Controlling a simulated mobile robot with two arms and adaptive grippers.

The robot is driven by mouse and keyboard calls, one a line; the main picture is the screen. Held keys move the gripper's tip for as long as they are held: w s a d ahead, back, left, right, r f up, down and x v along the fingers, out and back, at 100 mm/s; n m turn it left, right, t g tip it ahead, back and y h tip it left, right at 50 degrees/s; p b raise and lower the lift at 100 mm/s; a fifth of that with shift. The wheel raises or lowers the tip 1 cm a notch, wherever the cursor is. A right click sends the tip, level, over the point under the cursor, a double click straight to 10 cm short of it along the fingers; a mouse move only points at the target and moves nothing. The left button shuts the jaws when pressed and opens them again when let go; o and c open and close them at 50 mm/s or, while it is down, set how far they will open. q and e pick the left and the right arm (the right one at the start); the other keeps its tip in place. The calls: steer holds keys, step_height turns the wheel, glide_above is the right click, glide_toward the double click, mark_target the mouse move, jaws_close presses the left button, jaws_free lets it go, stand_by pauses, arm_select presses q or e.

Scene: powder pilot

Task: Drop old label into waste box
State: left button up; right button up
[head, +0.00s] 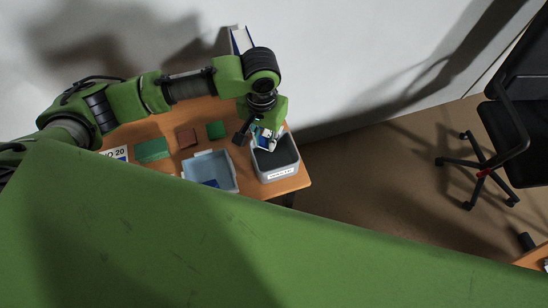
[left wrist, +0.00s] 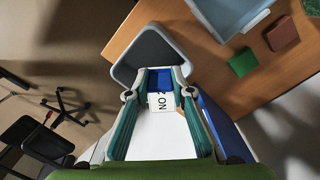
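The waste box (head: 277,176) is a grey open bin with a white label on its front, at the table's right end. It also shows in the left wrist view (left wrist: 124,72). My left gripper (head: 265,138) points down at the box's mouth. The box's dark interior shows beyond the label. My right gripper is not in view.
A light blue tray (head: 211,154) stands just left of the waste box. Green (head: 152,150) and brown (head: 187,138) blocks and a "NO 20" sign (head: 115,154) lie further left. A blue and white upright item (head: 241,39) stands behind. An office chair (head: 505,140) is at right.

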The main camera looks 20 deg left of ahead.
arm_select(q)
steer(key=o, duration=0.4)
step_height(320, 180, up, 12)
stand_by(0.5)
